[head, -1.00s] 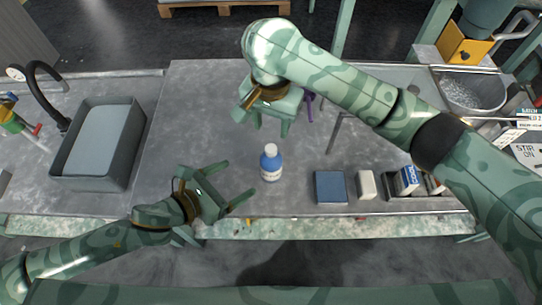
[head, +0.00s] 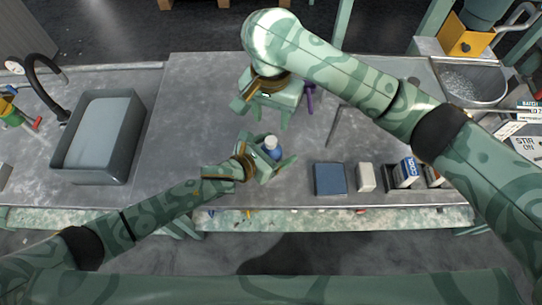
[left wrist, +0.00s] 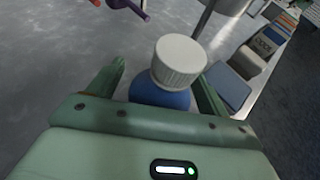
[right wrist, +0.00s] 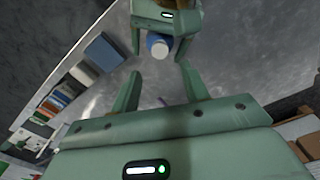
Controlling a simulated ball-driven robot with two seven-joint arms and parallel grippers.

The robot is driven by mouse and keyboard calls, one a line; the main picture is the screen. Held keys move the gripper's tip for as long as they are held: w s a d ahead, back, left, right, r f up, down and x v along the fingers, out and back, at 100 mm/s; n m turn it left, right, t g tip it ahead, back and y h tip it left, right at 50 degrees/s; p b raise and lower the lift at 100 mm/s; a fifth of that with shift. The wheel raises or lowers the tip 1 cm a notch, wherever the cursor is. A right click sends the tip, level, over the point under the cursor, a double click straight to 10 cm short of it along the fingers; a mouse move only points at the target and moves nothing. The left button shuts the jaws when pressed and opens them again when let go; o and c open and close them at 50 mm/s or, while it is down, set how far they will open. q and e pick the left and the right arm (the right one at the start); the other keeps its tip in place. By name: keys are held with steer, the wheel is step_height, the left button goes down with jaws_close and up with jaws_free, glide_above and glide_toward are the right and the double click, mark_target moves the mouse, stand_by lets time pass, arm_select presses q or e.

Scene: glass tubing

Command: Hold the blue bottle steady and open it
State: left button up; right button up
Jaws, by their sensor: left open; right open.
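The blue bottle (head: 271,153) stands upright on the grey table with its white cap (head: 271,141) on. My left gripper (head: 268,148) is open with its fingers on either side of the bottle. In the left wrist view the bottle's blue body (left wrist: 160,92) and ribbed white cap (left wrist: 180,62) show between the open fingers, with a gap at the left finger. My right gripper (head: 268,118) is open and empty, behind the bottle and above the table. In the right wrist view the bottle's cap (right wrist: 157,42) lies beyond the open fingers (right wrist: 160,85).
A dark blue block (head: 330,179) and a white block (head: 365,177) lie right of the bottle, with small boxes (head: 406,172) further right. A grey basin (head: 101,140) is at the left. A purple object (head: 310,98) lies close to my right gripper. The table's left-centre is clear.

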mark_target(271, 140)
arm_select(q)
jaws_close()
arm_select(e)
steer(key=n, duration=0.4)
steer(key=shift+r, duration=0.15)
steer(key=shift+f+n, duration=0.3)
step_height(271, 140, down, 7)
steer(key=shift+f, duration=0.1)
jaws_close()
